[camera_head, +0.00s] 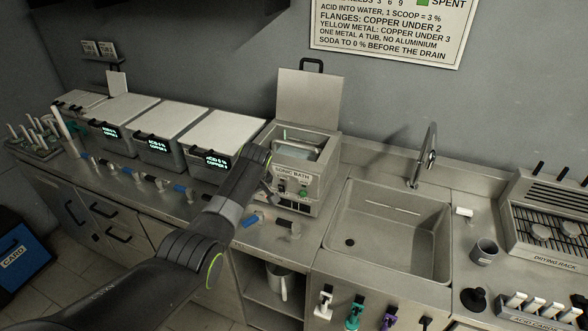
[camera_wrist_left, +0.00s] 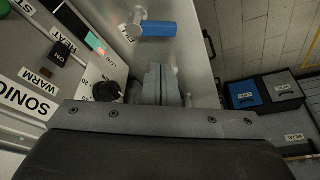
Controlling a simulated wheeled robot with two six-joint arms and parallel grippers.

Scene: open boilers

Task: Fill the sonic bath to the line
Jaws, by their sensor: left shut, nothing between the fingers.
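The sonic bath (camera_head: 297,183) is a grey metal box on the counter with its lid (camera_head: 308,98) raised. A pale interior with something metallic shows through its open top; I cannot make out a water level or fill line. In the left wrist view its labelled front panel (camera_wrist_left: 28,92) is at the left, with a black knob (camera_wrist_left: 107,92). My left gripper (camera_wrist_left: 163,84) is shut and empty, close beside the knob; I cannot tell whether they touch. In the head view my left arm hides part of the bath's front. My right gripper is out of view.
A sink (camera_head: 390,235) with a tall faucet (camera_head: 427,155) is right of the bath. A jug (camera_head: 280,281) stands on the open shelf below. Lidded tubs (camera_head: 163,138) line the left counter. A mug (camera_head: 484,252) stands right of the sink.

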